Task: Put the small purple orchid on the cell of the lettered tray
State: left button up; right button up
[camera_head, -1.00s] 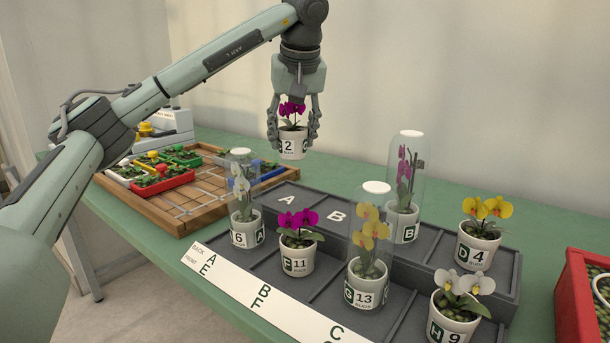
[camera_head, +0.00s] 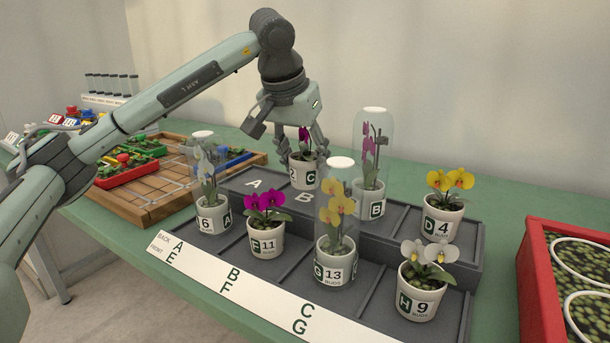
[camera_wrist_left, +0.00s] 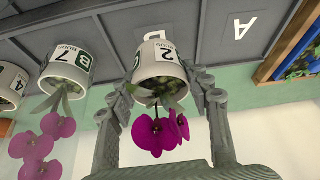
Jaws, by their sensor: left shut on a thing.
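My left gripper (camera_head: 306,150) is shut on a white pot marked 2 and C that holds the small purple orchid (camera_head: 304,135). In the left wrist view the pot (camera_wrist_left: 158,62) sits between my two fingers, with its magenta blooms (camera_wrist_left: 160,132) near the palm. The pot is upright at the back row of the grey lettered tray (camera_head: 385,301), behind the letter B. I cannot tell whether its base touches the tray. The cells lettered A (camera_head: 254,183) and B (camera_head: 303,198) show bare floor. My right gripper is not in view.
A domed orchid marked 7 in the wrist view (camera_wrist_left: 65,68) stands close beside the held pot. Pots 6 (camera_head: 213,216), 11 (camera_head: 266,238), domed 13 (camera_head: 335,262) and 9 (camera_head: 419,295) fill the front row. Pot 4 (camera_head: 442,218) is back right; a red crate (camera_head: 534,285) stands right.

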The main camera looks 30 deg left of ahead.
pick_arm(q)
notch_tip(320, 180, down, 2)
jog(key=shift+a+f, duration=0.1)
jog(key=shift+f, duration=0.1)
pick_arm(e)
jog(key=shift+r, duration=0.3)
pick_arm(q)
jog(key=shift+f, duration=0.15)
jog(key=o, duration=1.3)
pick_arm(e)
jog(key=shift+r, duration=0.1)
